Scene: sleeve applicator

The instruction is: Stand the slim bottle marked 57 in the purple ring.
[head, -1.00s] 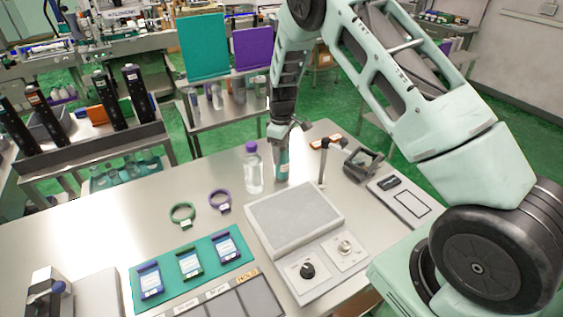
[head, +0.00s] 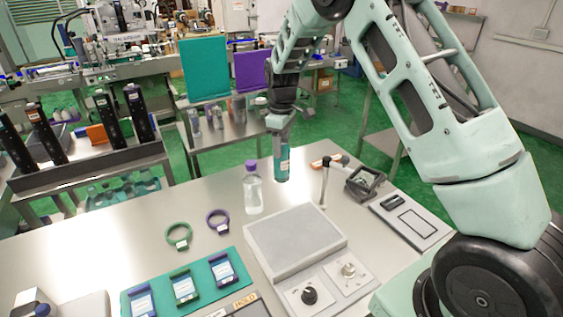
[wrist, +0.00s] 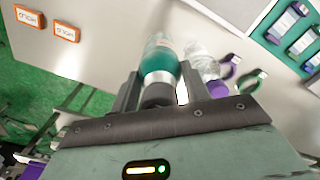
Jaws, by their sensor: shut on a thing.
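My gripper (head: 280,120) is shut on a slim bottle (head: 282,163) with a teal label and holds it upright above the table. The wrist view shows the bottle (wrist: 161,60) between the two fingers (wrist: 157,90), with a grey band near the dark cap; no number is legible on it. The purple ring (head: 218,221) lies on the table to the left, in front of the held bottle; it also shows in the wrist view (wrist: 230,68). It looks empty.
A clear bottle with a purple cap (head: 252,190) stands between the held bottle and the purple ring. A green ring (head: 178,237) lies left of the purple one. A grey platform (head: 295,240) and a teal mat with framed cards (head: 200,282) are nearer.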

